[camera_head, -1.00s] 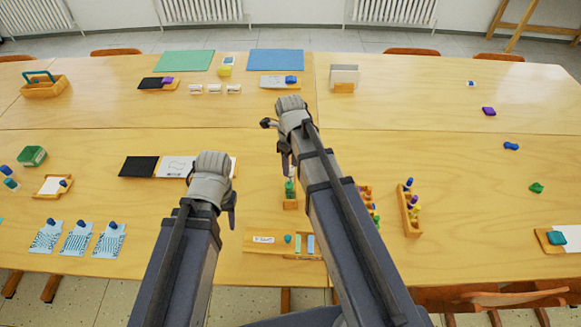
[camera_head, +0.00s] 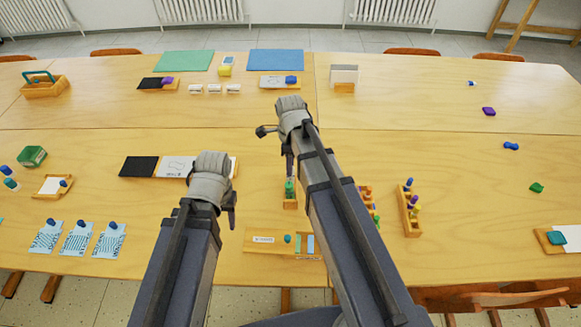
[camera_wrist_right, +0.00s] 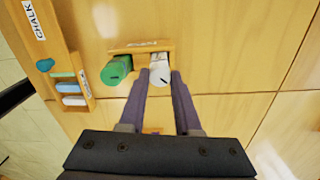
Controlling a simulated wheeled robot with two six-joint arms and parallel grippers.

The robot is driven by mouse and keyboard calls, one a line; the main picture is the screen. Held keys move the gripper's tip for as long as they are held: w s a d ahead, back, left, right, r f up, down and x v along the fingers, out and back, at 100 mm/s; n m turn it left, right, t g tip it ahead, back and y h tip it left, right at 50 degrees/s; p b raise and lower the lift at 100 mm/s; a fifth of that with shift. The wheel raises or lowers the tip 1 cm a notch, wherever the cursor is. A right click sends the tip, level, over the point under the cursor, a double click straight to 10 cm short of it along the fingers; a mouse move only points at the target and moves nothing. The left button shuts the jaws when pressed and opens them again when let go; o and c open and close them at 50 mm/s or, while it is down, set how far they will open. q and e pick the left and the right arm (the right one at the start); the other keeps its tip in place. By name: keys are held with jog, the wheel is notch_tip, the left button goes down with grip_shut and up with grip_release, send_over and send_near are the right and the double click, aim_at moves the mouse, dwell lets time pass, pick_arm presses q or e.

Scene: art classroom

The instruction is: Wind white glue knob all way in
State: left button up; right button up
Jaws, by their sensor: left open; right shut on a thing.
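The white glue knob (camera_wrist_right: 160,74) shows in the right wrist view, at the right end of a small labelled wooden holder (camera_wrist_right: 139,47). A dark mark is on its end. My right gripper (camera_wrist_right: 162,80) is shut on it, one finger on each side. A green glue stick (camera_wrist_right: 117,70) stands beside it on the left, untouched. In the head view the holder (camera_head: 290,204) and the green stick (camera_head: 290,187) show below my right gripper (camera_head: 288,172), while the white knob is mostly hidden. My left gripper (camera_head: 231,208) is open and empty above the table, left of the holder.
A chalk tray (camera_head: 270,244) lies near the front edge, also seen in the right wrist view (camera_wrist_right: 57,45). Another wooden rack (camera_head: 408,212) stands right of my right arm. A black-and-white board (camera_head: 165,166) lies behind my left gripper.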

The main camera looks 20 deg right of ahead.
jog(key=n, duration=0.6)
jog(key=o, duration=1.4)
jog(key=shift+o, duration=0.2)
jog(key=m, duration=1.1)
jog(key=shift+s+d, duration=0.15)
jog(key=shift+d, duration=0.3)
